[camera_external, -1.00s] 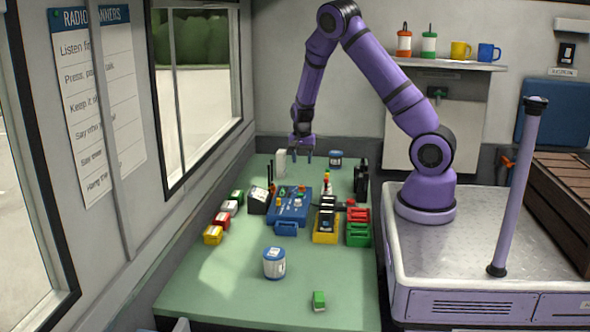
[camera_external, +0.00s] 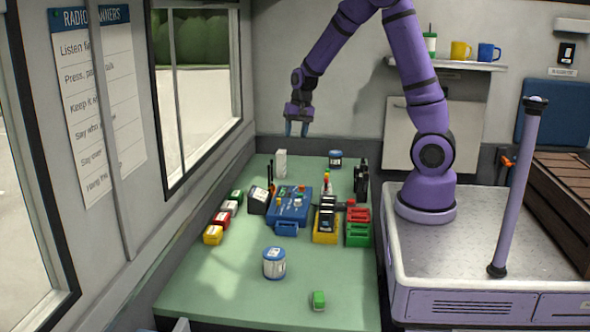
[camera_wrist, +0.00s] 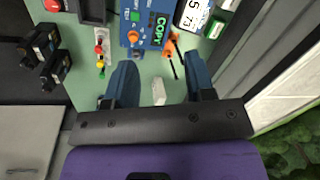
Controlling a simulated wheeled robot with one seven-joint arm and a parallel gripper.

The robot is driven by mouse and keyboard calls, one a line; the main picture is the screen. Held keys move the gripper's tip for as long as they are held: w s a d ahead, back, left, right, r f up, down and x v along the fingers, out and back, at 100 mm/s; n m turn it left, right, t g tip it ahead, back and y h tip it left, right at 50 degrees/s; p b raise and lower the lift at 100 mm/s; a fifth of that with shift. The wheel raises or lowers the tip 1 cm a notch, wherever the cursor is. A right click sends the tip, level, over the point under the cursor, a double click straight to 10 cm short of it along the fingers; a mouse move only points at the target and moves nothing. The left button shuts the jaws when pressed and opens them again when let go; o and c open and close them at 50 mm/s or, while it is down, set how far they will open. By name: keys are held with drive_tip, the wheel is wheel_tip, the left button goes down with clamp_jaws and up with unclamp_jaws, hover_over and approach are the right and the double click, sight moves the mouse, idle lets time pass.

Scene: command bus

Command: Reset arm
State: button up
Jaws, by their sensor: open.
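My purple arm rises from its base and bends over to the left. My gripper (camera_external: 297,130) hangs above the back of the green table (camera_external: 225,285) with its fingers pointing down. The fingers are apart, with nothing between them that I can see as held. In the wrist view my gripper (camera_wrist: 162,88) shows two blue-grey fingers spread wide. A white upright block (camera_wrist: 159,93) appears in the gap, below on the table. The same white block (camera_external: 280,163) stands at the table's back in the external view, clear of the fingers.
A blue control box (camera_external: 289,207) is mid-table, with a yellow holder (camera_external: 326,232), black radios (camera_external: 361,182) and small coloured boxes around it. A window is left; a mug shelf (camera_external: 455,64) is behind.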

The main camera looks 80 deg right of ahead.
drive_tip(key=s+a+r+n+t, duration=0.3)
drive_tip(key=s+a+r+n, duration=0.7)
drive_tip(key=s+a+r, duration=0.55)
drive_tip(key=s+a+r+n, duration=0.3)
drive_tip(key=s+a, duration=0.2)
drive_tip(key=s, duration=0.2)
drive_tip(key=shift+s+r+t+h, duration=0.15)
drive_tip(key=shift+r+t+h, duration=0.15)
drive_tip(key=shift+r+h, duration=0.1)
